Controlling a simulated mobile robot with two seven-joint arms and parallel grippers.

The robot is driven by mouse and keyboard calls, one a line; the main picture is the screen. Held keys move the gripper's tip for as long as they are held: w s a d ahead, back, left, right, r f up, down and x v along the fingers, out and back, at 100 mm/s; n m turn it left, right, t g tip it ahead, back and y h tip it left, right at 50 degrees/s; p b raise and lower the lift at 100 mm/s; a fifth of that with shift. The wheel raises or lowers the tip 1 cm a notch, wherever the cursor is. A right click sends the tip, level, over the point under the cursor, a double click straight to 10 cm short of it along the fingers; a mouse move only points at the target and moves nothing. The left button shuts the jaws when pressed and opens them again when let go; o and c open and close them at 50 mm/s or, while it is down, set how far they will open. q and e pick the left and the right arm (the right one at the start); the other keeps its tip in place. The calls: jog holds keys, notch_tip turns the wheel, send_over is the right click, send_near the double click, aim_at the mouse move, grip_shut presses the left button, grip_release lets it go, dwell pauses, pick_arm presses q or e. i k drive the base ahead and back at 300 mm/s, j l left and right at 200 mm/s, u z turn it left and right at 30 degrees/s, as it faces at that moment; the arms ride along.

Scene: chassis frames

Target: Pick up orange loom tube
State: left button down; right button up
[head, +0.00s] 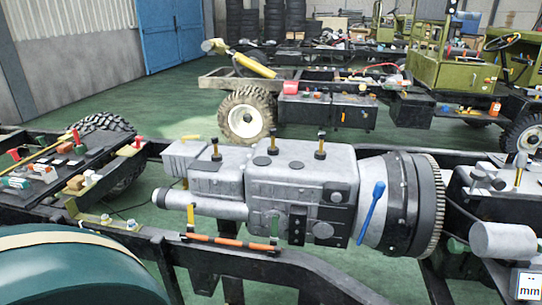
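The orange loom tube (231,242) is a thin orange rod with dark bands. It lies along the near black chassis rail, below the grey gearbox (300,185), slightly left of the middle of the head view. A small green piece stands just behind its right part. Neither my left nor my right gripper shows in the head view, so nothing is seen holding the tube.
A blue-handled tool (371,212) leans on the gearbox's bell housing. A large dark green rounded body (80,270) fills the lower left. A black tray (50,170) with many small parts stands at left. Green floor shows between the frames.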

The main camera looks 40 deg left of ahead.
aim_at(209, 239)
jog(key=u, duration=1.65)
jog(key=k+u, duration=0.1)
jog(key=u, duration=0.25)
jog(key=j+u, duration=0.1)
jog(key=u, duration=0.25)
jog(key=k+j+u, duration=0.1)
jog(key=u, duration=0.2)
jog(key=i, duration=0.45)
